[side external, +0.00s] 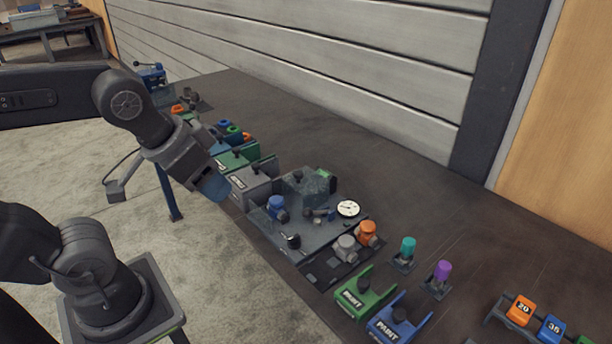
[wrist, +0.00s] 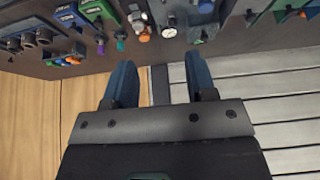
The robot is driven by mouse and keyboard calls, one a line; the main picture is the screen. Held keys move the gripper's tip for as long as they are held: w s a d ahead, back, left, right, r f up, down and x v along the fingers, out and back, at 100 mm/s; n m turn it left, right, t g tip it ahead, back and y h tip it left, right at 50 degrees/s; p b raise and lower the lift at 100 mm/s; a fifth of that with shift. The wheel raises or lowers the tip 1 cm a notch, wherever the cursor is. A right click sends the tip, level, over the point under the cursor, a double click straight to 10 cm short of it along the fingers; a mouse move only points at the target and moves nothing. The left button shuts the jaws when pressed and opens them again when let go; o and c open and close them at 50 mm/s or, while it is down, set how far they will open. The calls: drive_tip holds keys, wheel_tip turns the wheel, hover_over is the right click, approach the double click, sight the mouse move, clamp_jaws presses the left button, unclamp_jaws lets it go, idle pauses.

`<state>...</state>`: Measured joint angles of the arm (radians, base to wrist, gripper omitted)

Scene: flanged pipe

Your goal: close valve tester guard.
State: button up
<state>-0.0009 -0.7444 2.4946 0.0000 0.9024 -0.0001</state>
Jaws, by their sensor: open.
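The valve tester (side external: 290,236) is a grey bench unit with a white dial gauge (side external: 348,208), a blue part (side external: 277,207) and a black knob. A dark, see-through panel that looks like the guard (side external: 308,184) stands at its back; its exact position is hard to tell. In the wrist view the tester (wrist: 182,22) is at the top edge, partly cut off, with the gauge (wrist: 169,32) showing. My gripper (side external: 213,188) is up and left of the tester, apart from it. In the wrist view its two blue fingers (wrist: 158,78) are spread with nothing between them.
A grey box (side external: 252,181) and green bins stand left of the tester. An orange-capped part (side external: 367,232), green and blue PAINT holders (side external: 400,322), teal and purple pegs and numbered blocks (side external: 521,310) lie to the right. The bench behind is clear up to the slatted wall.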

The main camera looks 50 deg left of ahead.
drive_tip(key=w+a+r+n+g, duration=0.1)
drive_tip(key=w+a+r+g, duration=0.15)
drive_tip(key=w, duration=0.55)
drive_tip(key=n+g, duration=0.2)
drive_tip(key=g, duration=0.1)
hover_over(298, 173)
wheel_tip(298, 173, down, 5)
wheel_tip(298, 173, down, 13)
drive_tip(key=shift+w+f, duration=0.1)
drive_tip(key=shift+f, duration=0.05)
drive_tip(key=shift+c, duration=0.3)
clamp_jaws()
